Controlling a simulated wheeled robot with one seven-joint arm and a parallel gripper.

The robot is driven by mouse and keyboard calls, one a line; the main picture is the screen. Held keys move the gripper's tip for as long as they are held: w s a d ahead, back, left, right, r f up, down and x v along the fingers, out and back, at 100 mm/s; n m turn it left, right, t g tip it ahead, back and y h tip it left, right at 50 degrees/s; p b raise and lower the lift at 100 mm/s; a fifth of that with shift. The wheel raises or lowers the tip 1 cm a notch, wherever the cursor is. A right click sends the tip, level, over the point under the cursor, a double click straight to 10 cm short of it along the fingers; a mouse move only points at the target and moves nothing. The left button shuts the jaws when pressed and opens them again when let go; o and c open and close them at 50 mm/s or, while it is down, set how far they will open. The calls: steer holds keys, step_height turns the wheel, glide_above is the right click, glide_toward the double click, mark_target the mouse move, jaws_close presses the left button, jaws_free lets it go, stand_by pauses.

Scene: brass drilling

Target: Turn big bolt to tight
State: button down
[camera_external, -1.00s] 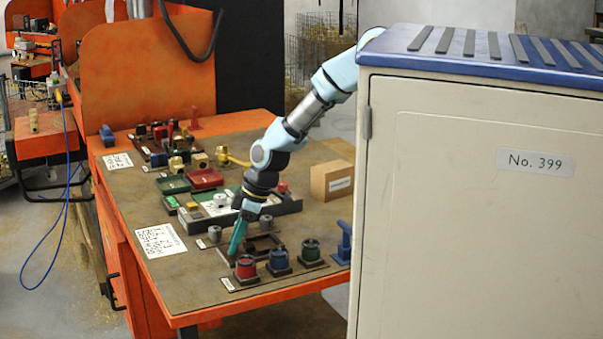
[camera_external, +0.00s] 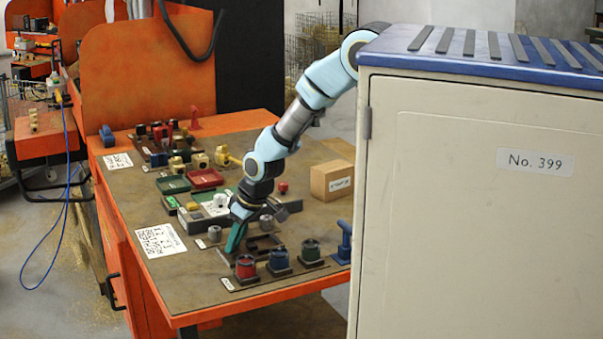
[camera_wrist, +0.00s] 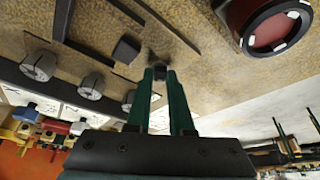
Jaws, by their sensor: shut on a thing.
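My gripper (camera_external: 230,251), with green fingers, points down at the front of the workbench. In the wrist view its fingertips (camera_wrist: 158,72) are close together on a small dark piece (camera_wrist: 155,72) near the bench surface. The fingers hide much of this piece, and I cannot tell whether it is the big bolt. Three round grey bolt-like heads (camera_wrist: 90,86) stand in a row to the left of the fingers in the wrist view. Grey heads also show beside the gripper in the external view, one to its left (camera_external: 214,233) and one to its right (camera_external: 266,222).
Behind lie a grey fixture (camera_external: 190,225), green and red trays (camera_external: 205,178) and a cardboard box (camera_external: 331,181).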

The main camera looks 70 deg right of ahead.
steer(key=shift+s+f, duration=0.1)
steer(key=shift+f, duration=0.05)
steer(key=c, duration=0.8)
jaws_free()
steer(key=b+v, duration=0.2)
steer(key=v, duration=0.8)
steer(key=shift+r, duration=0.45)
steer(key=s+a+f+g, duration=0.1)
steer(key=s+a, duration=0.1)
steer(key=s, duration=0.7)
steer(key=s+a+f+g, duration=0.1)
steer(key=s+a, duration=0.2)
steer(key=s, duration=0.5)
steer(key=s+a+f+n+g, duration=0.1)
steer(key=s+a+f, duration=0.1)
steer(key=s, duration=0.7)
steer(key=shift+s+a+y, duration=0.3)
steer(key=shift+a, duration=0.15)
